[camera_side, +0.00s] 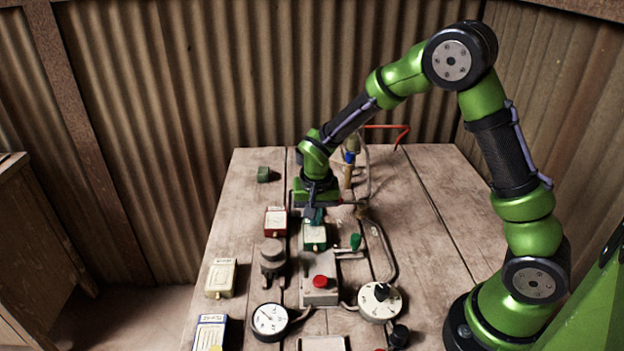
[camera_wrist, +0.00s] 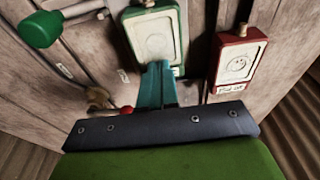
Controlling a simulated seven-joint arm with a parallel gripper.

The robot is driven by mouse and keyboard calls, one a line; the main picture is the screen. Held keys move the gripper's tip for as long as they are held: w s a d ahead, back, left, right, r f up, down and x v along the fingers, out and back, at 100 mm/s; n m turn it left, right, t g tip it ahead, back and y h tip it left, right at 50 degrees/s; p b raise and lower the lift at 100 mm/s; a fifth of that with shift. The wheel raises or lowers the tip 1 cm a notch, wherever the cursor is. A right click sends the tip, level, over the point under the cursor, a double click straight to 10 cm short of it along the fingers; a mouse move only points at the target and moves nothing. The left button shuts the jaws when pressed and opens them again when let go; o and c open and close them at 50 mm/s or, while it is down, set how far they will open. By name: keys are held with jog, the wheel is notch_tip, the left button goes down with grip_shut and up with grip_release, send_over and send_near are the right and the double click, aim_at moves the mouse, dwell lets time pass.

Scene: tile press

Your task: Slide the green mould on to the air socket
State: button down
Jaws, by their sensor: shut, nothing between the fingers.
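The green mould (camera_side: 315,236), a flat green block with a pale face, lies on the table in front of my gripper (camera_side: 314,218). In the wrist view the green mould (camera_wrist: 153,38) shows its framed pale panel. My gripper (camera_wrist: 157,68) points down, its teal fingers closed together with nothing between them. The fingertips are at the mould's far edge as seen from the side camera; I cannot tell whether they touch it. I cannot clearly make out the air socket; a grey metal fixture (camera_side: 325,268) lies just on the near side of the mould.
A red mould (camera_side: 276,221) stands close left of the green one. A green-handled valve (camera_side: 355,242) and bent pipe are close right. A red-button box (camera_side: 320,290), gauge (camera_side: 270,320), dial (camera_side: 380,301) and cream mould (camera_side: 221,278) are nearer the camera. The table's far left is mostly clear.

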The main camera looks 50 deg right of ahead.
jog(key=s+a, duration=0.5)
jog(key=s+a+f, duration=0.1)
jog(key=s+a, duration=0.2)
jog(key=shift+s, duration=0.15)
jog(key=shift+r, duration=1.35)
notch_tip(320, 180, up, 14)
jog(key=s+a, duration=0.2)
jog(key=s+d+r+n+t+y, duration=0.3)
jog(key=s+d+r+n+t, duration=0.2)
jog(key=s, duration=0.3)
jog(key=shift+s+d+r+t, duration=0.2)
jog(key=shift+s+d+t, duration=0.2)
jog(key=shift+d, duration=0.35)
